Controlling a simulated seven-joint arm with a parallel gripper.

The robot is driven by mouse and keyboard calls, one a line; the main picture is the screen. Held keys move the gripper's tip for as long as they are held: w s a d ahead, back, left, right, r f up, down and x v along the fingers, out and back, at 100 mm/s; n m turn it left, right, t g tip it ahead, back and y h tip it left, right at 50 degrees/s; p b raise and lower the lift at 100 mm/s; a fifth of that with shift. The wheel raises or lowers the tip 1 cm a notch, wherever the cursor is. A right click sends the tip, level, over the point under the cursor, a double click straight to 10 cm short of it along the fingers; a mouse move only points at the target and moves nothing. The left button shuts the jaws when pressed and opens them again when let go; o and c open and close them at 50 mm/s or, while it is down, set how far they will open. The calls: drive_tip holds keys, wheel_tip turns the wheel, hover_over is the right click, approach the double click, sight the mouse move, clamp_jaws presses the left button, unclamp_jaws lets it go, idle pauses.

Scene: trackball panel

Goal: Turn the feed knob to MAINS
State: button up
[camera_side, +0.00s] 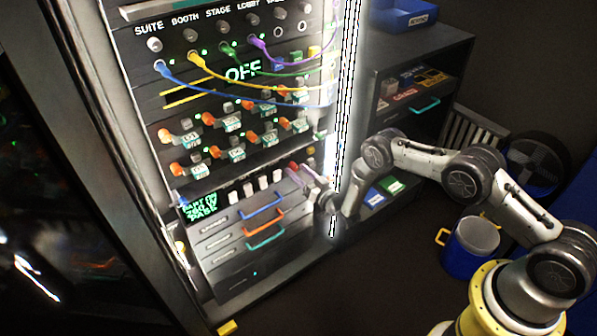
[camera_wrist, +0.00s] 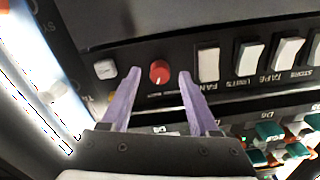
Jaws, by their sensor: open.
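A red round knob (camera_wrist: 160,71) sits on a dark panel strip in the wrist view, with a light pointer mark on its face. Small lettering beside it is upside down and too small to read, so I cannot confirm its name or setting. My gripper (camera_wrist: 159,76) is open, with one purple finger on each side of the red knob and visible gaps between. In the side view my gripper (camera_side: 300,176) is at the lower right of the rack, close to the panel, and largely covers the knob there.
A white knob (camera_wrist: 105,69) is just left of the fingers. A row of white rocker switches (camera_wrist: 208,65) starts close on the right. Drawers with coloured handles (camera_side: 262,222) lie below in the side view. Patch cables (camera_side: 262,100) hang higher up. A blue bucket (camera_side: 470,247) stands near my base.

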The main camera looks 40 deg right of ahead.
drive_tip(key=shift+w, duration=0.3)
clamp_jaws()
idle(0.5)
drive_tip(key=n, duration=0.5)
drive_tip(key=shift+n, duration=0.4)
drive_tip(key=n, duration=0.6)
idle(0.4)
